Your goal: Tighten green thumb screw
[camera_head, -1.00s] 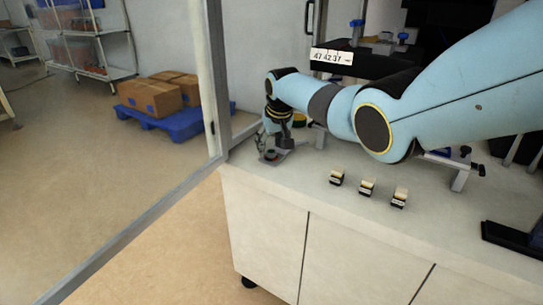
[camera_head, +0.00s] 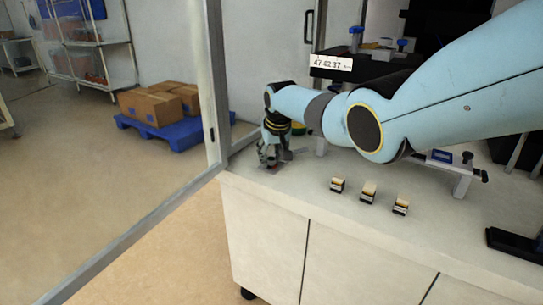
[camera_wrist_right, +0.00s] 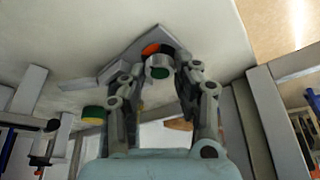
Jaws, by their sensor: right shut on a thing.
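My right gripper (camera_head: 269,157) is at the far left corner of the white worktop, pointing down at a small grey bracket (camera_wrist_right: 120,66). An orange-red part (camera_wrist_right: 151,48) sits right beside the green one. In the head view the gripper hides most of the bracket and the screw. My left gripper is in neither view.
Several small dark-and-cream blocks (camera_head: 369,192) stand on the worktop (camera_head: 300,190) toward the front. A green-and-yellow round part (camera_wrist_right: 93,114) is left of the fingers in the wrist view. A metal frame post (camera_head: 216,80) rises close to the left of the gripper.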

